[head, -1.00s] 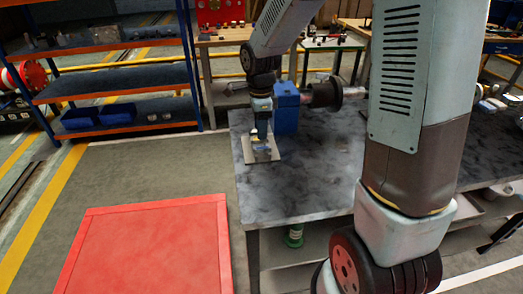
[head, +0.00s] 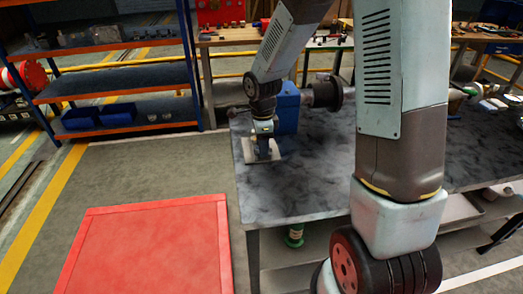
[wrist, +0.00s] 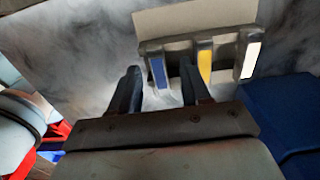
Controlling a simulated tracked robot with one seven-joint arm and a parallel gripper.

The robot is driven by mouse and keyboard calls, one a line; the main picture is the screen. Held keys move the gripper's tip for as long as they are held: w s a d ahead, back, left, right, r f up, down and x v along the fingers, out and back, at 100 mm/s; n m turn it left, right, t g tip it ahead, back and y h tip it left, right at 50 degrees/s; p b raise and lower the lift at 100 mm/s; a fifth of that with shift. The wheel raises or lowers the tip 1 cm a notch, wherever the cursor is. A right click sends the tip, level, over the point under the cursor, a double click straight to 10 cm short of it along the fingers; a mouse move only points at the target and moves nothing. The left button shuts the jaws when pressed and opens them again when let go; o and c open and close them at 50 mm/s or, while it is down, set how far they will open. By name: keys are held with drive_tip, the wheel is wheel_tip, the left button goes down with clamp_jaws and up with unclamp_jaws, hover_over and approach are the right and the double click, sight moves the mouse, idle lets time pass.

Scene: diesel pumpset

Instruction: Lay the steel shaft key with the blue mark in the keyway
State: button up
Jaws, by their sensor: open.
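The key with the blue mark (wrist: 158,73) stands leftmost in a pale rack (wrist: 180,43) in the wrist view. My gripper (wrist: 160,68) is open, with one finger on each side of the blue-marked key. I cannot tell whether the fingers touch it. In the head view my gripper (head: 262,150) is low over the rack's light base plate (head: 247,152), and it hides the keys. A shaft with a dark flange (head: 326,92) comes out of a blue housing (head: 288,108) just behind. I cannot make out the keyway.
A yellow-marked key (wrist: 205,64) is close to the right finger, and a white-marked key (wrist: 250,58) stands further right. The blue housing (wrist: 285,120) is close on the right in the wrist view. The grey bench top (head: 300,185) is clear in front.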

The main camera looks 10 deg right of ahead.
clamp_jaws()
idle(0.5)
